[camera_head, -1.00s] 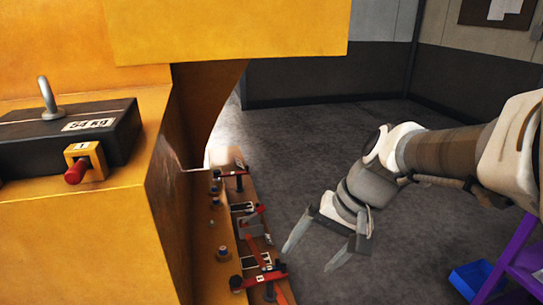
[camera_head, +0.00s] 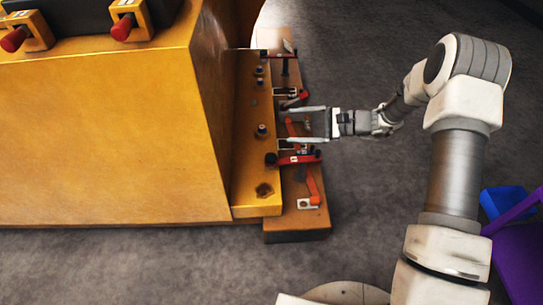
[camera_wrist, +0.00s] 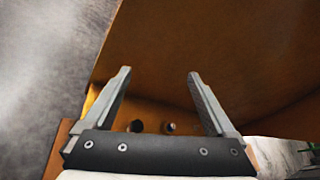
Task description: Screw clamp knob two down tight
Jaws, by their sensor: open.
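My gripper (camera_head: 282,124) is open, its two fingers pointing left over the clamp ledge beside the yellow body. Nothing shows between the fingers, and they also show open in the wrist view (camera_wrist: 158,75). A red clamp bar with a dark knob (camera_head: 271,159) at its left end lies just nearer than the fingers. I cannot tell which knob is number two, as the labels are too small to read.
The yellow casting body (camera_head: 110,130) rises left of the ledge (camera_head: 255,195), which carries several bolts (camera_head: 262,131). Red-knobbed plungers (camera_head: 122,28) sit on top of it. A blue bin (camera_head: 503,200) and a purple frame (camera_head: 515,255) stand at right. Grey floor right of the ledge is free.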

